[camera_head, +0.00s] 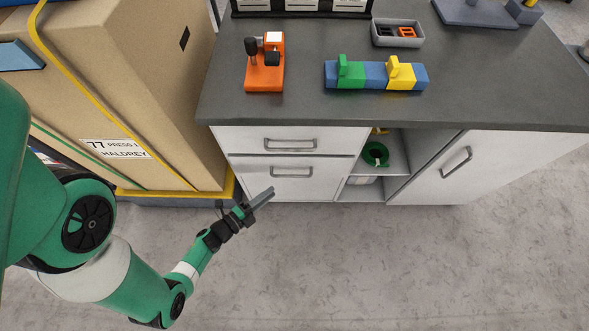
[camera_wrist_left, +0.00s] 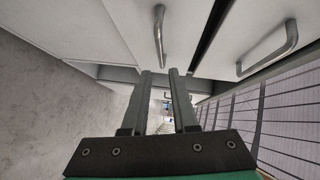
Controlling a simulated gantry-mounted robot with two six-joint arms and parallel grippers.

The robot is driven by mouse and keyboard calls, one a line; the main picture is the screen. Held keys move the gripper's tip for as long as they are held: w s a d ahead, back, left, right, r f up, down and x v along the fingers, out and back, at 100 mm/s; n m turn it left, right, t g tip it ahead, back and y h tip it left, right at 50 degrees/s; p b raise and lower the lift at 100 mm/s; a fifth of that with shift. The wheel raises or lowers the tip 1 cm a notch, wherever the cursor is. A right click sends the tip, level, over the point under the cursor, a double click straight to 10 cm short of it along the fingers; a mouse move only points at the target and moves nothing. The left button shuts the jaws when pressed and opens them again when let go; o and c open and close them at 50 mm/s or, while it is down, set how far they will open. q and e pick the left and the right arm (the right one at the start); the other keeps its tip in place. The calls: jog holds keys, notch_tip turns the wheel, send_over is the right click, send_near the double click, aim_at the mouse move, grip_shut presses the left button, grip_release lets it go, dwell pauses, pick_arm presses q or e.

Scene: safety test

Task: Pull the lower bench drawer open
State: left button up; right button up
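The lower bench drawer (camera_head: 318,188) is a white front with a grey bar handle (camera_head: 291,173), and it is shut. Its handle (camera_wrist_left: 159,36) stands ahead of my fingers in the left wrist view. The upper drawer (camera_head: 240,135), also shut, has a similar handle (camera_head: 290,147); that handle shows at right in the wrist view (camera_wrist_left: 270,48). My left gripper (camera_head: 270,192) is in front of the lower drawer, below and left of its handle in the head view. In the wrist view its two fingers (camera_wrist_left: 160,74) are apart with nothing between them. My right gripper is not visible.
A large cardboard box (camera_head: 125,90) with yellow straps stands left of the bench. Open shelves (camera_head: 392,150) and a shut cabinet door (camera_head: 470,185) lie right of the drawers. An orange device (camera_head: 264,75) and a blue block fixture (camera_head: 375,75) sit on the benchtop. The front floor is clear.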

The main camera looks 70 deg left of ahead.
aim_at(292, 176)
pick_arm(q)
jog(key=b+x, duration=0.5)
jog(key=x, duration=0.6)
jog(key=shift+w+a, duration=0.1)
jog(key=shift+w, duration=0.15)
grip_shut()
dwell(0.9)
